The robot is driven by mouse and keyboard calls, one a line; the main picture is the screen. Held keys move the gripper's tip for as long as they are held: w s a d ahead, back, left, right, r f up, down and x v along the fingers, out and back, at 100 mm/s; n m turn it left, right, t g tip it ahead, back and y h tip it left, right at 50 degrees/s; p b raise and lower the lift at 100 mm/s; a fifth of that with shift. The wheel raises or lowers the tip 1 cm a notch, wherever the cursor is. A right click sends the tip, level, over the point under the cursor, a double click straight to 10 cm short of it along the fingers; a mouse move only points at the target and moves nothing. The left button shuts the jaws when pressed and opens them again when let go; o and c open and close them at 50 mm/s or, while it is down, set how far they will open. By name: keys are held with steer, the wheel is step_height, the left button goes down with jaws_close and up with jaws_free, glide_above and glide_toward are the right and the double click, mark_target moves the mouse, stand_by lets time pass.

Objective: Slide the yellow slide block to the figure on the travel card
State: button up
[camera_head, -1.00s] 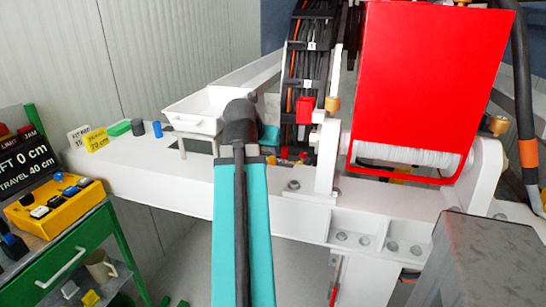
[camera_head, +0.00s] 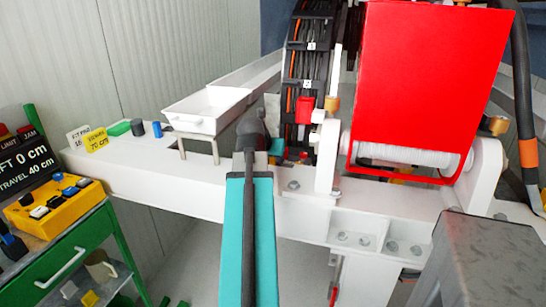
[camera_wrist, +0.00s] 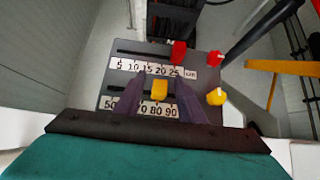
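In the wrist view the yellow slide block (camera_wrist: 159,90) sits in the lower slot of a dark scale panel (camera_wrist: 108,83). From this angle it stands above the 80 mark. My gripper (camera_wrist: 160,82) is open, with one dark finger on each side of the block. A gap shows on the left side; whether the right finger touches is unclear. The fingers hide some figures on the lower scale. In the head view the yellow travel card (camera_head: 96,140) reads 70 cm. My gripper's fingers and the block are hidden there behind my arm.
A red block (camera_wrist: 178,52) sits on the upper scale, with red and yellow knobs at the panel's right. In the head view a display (camera_head: 28,165) reads travel 40 cm. A white tray (camera_head: 206,112) stands left of my arm, and a large red plate (camera_head: 430,80) at right.

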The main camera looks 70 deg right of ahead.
jaws_close()
steer(key=shift+w, duration=0.1)
steer(key=shift+w+r+p, duration=0.1)
steer(key=shift+w+p, duration=0.65)
steer(key=shift+w, duration=0.4)
jaws_free()
